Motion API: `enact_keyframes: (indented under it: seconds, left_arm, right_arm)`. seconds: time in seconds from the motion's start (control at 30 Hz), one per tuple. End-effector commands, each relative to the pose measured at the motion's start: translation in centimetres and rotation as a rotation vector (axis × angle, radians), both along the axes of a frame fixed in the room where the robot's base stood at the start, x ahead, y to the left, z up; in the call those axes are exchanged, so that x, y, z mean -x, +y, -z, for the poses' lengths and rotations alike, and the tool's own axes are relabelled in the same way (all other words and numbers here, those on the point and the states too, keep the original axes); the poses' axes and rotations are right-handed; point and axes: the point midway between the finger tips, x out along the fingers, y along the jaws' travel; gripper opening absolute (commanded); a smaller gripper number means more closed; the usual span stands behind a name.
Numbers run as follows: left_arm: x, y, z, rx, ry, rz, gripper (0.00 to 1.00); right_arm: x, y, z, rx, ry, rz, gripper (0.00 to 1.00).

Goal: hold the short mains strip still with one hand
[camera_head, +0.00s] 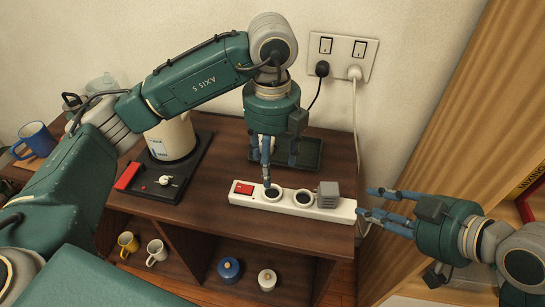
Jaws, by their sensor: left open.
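The short white mains strip (287,201) lies on the brown desk top. It has a red switch (243,188) at its left end, two round sockets and a grey plug block (327,195) near its right end. My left gripper (279,176) points down from above, open, with one fingertip at the left socket; whether it touches the strip cannot be told. My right gripper (366,201) comes in from the right, open, with its fingers apart just beside the strip's right end. I see nothing held in it.
A black tray (309,157) lies behind my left gripper. A double wall socket (342,55) carries a black and a white plug; the white cable drops behind the strip's right end.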

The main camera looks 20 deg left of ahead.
Motion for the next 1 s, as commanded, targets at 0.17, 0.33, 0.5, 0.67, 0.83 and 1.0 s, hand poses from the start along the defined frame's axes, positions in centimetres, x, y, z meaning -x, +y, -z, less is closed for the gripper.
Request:
enact_keyframes:
  seconds: [0.17, 0.33, 0.5, 0.67, 0.83, 1.0]
  left_arm:
    - [0.2, 0.0, 3.3, -0.001, 0.007, -0.001, 0.61]
    - [0.2, 0.0, 6.3, 0.000, 0.005, 0.000, 0.61]
    - [0.1, 0.0, 8.5, 0.001, 0.004, -0.001, 0.61]
    - [0.1, 0.0, 9.4, 0.000, 0.002, 0.000, 0.61]
    - [0.1, 0.0, 9.6, 0.001, 0.002, 0.001, 0.61]
    - [0.1, 0.0, 9.6, 0.001, 0.002, 0.000, 0.51]
  right_arm:
    - [0.0, 0.0, 0.0, 0.000, 0.000, 0.000, 0.31]
    - [0.0, 0.0, 0.0, 0.000, 0.000, 0.000, 0.31]
    - [0.0, 0.0, 0.0, 0.000, 0.000, 0.000, 0.31]
    - [0.0, 0.0, 0.0, 0.000, 0.000, 0.000, 0.31]
    - [0.0, 0.0, 0.0, 0.000, 0.000, 0.000, 0.31]
    - [0.0, 0.0, 0.0, 0.000, 0.000, 0.000, 0.31]
